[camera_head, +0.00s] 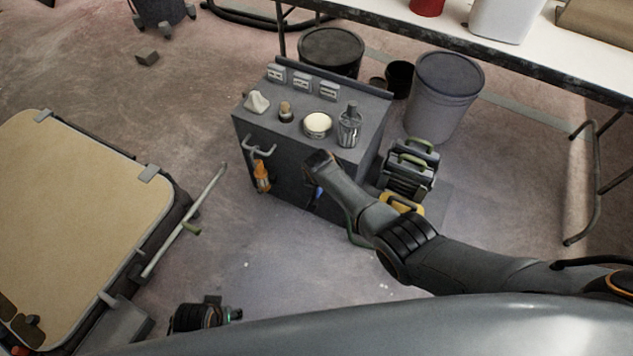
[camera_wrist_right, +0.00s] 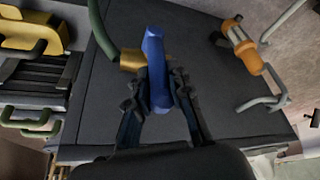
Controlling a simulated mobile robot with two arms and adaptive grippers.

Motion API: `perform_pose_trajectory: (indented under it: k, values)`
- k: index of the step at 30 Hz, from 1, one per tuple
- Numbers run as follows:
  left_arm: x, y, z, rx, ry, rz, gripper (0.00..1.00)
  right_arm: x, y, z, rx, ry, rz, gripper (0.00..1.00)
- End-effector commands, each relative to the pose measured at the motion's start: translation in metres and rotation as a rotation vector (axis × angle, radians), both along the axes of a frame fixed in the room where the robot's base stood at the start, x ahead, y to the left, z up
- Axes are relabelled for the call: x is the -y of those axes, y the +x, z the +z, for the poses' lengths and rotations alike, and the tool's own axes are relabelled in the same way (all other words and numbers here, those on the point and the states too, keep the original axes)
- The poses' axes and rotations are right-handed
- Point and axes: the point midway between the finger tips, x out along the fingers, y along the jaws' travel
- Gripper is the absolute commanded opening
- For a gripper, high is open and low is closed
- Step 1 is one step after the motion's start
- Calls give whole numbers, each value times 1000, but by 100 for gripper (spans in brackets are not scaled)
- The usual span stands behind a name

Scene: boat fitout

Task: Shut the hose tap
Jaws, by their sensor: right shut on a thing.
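The hose tap is on the side of the dark cabinet (camera_head: 280,165). In the right wrist view it has a blue lever (camera_wrist_right: 154,65) and a brass body (camera_wrist_right: 132,60), with a green hose (camera_wrist_right: 101,28) joined to it. My right gripper (camera_wrist_right: 162,82) has its two fingers on either side of the blue lever and is shut on it. In the head view, my right arm hides most of the tap, and only a bit of blue (camera_head: 319,193) shows. My left gripper's fingers are not visible.
An orange tool (camera_wrist_right: 244,48) hangs from a grey hook on the cabinet. A jar, a tin (camera_head: 317,124) and small items stand on top. Green-handled items (camera_head: 408,168) and a lidded bin (camera_head: 446,90) stand to the right. A tan-topped cart (camera_head: 75,200) is at left. Open floor lies between.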

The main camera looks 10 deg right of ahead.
Motion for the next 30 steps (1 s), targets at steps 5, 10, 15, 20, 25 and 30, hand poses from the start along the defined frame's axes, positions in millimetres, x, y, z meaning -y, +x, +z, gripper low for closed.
perform_pose_trajectory:
  k: [5, 10, 15, 20, 25, 30]
  values:
    - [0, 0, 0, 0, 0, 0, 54, -2, -2, -1, -5, 2, 0, 0]
    - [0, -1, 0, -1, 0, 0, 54, -2, -2, -1, -5, 3, 0, 28]
    - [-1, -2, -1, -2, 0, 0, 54, -1, -1, -1, -3, 2, 0, 43]
    - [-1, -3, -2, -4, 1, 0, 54, -1, -1, 0, -1, 1, 0, 43]
    - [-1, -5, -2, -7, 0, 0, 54, -1, -1, 3, 0, 2, 1, 43]
    - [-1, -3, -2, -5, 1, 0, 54, -1, -6, 14, 2, 2, 1, 43]
